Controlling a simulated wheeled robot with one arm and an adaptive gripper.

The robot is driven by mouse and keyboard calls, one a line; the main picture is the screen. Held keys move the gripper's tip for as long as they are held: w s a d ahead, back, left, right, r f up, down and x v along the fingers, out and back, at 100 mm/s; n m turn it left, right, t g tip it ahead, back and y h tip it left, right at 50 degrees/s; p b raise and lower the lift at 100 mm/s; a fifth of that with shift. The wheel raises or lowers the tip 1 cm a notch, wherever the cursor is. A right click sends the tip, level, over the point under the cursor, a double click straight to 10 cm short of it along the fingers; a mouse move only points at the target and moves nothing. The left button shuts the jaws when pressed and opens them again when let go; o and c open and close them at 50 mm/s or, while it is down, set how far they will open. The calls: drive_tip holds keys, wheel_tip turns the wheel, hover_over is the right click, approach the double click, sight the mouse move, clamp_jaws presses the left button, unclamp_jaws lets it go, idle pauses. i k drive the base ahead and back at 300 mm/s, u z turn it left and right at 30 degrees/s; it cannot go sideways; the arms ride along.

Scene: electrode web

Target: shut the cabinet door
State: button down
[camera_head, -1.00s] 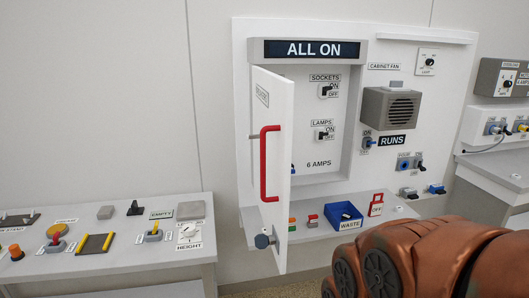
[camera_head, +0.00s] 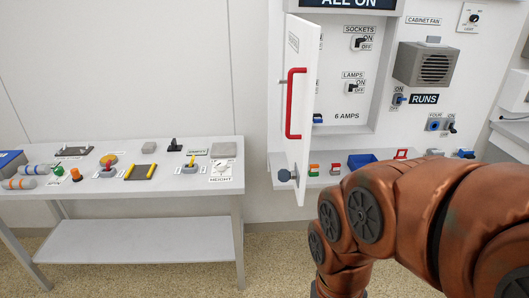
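The white cabinet door (camera_head: 309,75) stands open, swung out toward me on its left-hand side of the cabinet. The open cabinet (camera_head: 349,105) shows switches labelled SOCKETS and LAMPS and the text 6 AMPS. My copper-coloured arm fills the lower right, in front of the panel's shelf. My gripper is not in view.
A white table (camera_head: 215,170) with several switches and a lower shelf stands left of the door. The cabinet's shelf (camera_head: 325,181) holds a blue bin (camera_head: 361,160) and small coloured parts. A grey fan box (camera_head: 425,64) is at right. Floor is clear between table and arm.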

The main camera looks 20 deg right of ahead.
sight(303, 36)
drive_tip(key=u, duration=0.25)
drive_tip(key=k, duration=0.35)
drive_tip(key=u, duration=1.25)
drive_tip(key=i, duration=1.05)
drive_tip(key=z, duration=0.75)
